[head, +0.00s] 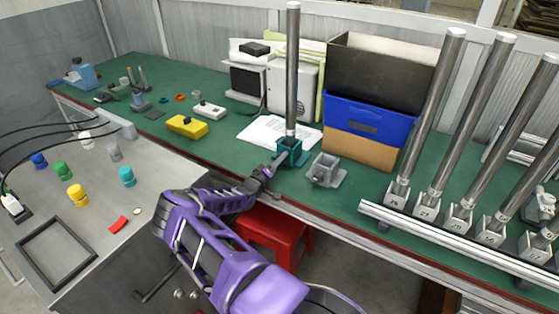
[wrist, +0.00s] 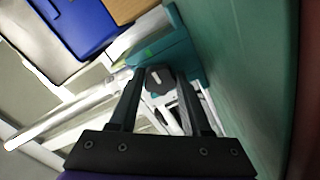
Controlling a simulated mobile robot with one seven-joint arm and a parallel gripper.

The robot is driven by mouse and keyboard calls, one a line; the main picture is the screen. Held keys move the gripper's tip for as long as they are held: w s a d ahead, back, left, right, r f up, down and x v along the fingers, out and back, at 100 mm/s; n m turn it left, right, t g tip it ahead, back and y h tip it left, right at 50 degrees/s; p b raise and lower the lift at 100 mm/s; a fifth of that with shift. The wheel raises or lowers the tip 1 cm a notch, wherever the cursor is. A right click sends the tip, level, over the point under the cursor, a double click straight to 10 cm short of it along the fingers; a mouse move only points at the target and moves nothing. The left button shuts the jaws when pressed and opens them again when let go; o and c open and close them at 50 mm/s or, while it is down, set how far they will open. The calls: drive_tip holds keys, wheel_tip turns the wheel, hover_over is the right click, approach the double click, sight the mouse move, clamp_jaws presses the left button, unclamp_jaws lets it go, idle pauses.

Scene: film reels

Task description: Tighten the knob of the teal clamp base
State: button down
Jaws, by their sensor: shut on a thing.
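The teal clamp base (head: 290,155) stands on the green bench top near its front edge, with a tall metal post (head: 293,70) upright in it. In the wrist view the clamp base (wrist: 165,52) is straight ahead, and the post (wrist: 65,112) runs off to the left. Its knob (wrist: 160,80), dark with a light mark, sits between my fingertips. My gripper (head: 268,172) reaches the front of the base, and in the wrist view my gripper (wrist: 160,84) is shut on the knob. My fingers hide the sides of the knob.
A grey clamp base (head: 326,170) without a post stands close to the right. A blue bin (head: 370,118) and papers (head: 275,131) lie behind. Several posts in grey bases (head: 397,194) stand at the right. A red stool (head: 275,235) is below the bench edge.

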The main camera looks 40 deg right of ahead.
drive_tip(key=shift+f, duration=0.1)
drive_tip(key=shift+c, duration=1.8)
unclamp_jaws()
drive_tip(key=v, duration=1.7)
drive_tip(key=shift+a, duration=0.25)
